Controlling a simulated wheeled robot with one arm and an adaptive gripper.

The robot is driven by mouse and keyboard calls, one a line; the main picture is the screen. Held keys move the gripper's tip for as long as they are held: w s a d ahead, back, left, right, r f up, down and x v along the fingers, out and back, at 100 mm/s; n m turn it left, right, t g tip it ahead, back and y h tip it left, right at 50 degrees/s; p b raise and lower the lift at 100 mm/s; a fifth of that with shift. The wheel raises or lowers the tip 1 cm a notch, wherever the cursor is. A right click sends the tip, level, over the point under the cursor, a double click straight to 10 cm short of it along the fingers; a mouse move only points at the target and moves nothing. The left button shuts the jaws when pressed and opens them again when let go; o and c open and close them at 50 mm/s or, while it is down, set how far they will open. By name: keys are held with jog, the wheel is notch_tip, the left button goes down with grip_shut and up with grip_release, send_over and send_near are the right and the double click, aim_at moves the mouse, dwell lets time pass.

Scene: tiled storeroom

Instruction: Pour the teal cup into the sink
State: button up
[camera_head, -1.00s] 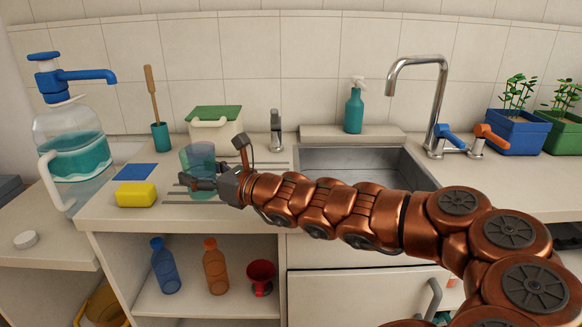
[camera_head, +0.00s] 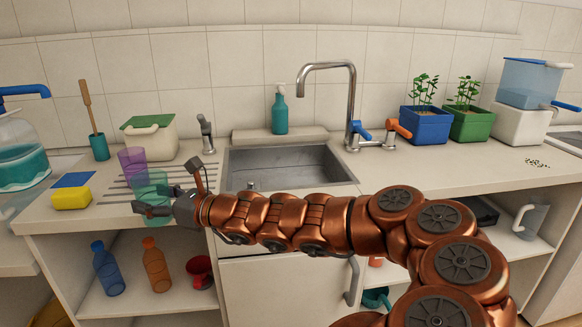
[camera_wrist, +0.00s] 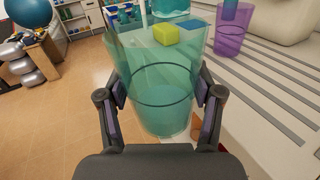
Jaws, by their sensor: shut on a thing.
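The teal cup (camera_head: 152,188) is see-through and looks roughly upright. My gripper (camera_head: 164,204) is shut around its side, at the left front of the counter. In the wrist view, the teal cup (camera_wrist: 160,112) sits between the two fingers of my gripper (camera_wrist: 162,94). A ring and a darker teal lower part show inside it, which look like liquid. The grey metal sink (camera_head: 241,172) is set in the counter to the right of the cup. A tall chrome tap (camera_head: 350,100) stands at its back right. My arm crosses in front of the sink's front edge.
A purple cup (camera_head: 132,162) stands on the drainer grooves just behind the teal cup. A yellow sponge (camera_head: 72,198) and blue cloth (camera_head: 74,179) lie to the left.

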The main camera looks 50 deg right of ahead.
jog(key=w+a+f+n+g+y, duration=0.3)
jog(key=a+f, duration=0.1)
jog(key=f, duration=0.4)
jog(key=w+a+f+n+g+y, duration=0.3)
jog(key=a+f+y, duration=0.1)
jog(key=f, duration=0.3)
jog(key=shift+w+f, duration=0.35)
jog(key=shift+s+a, duration=0.1)
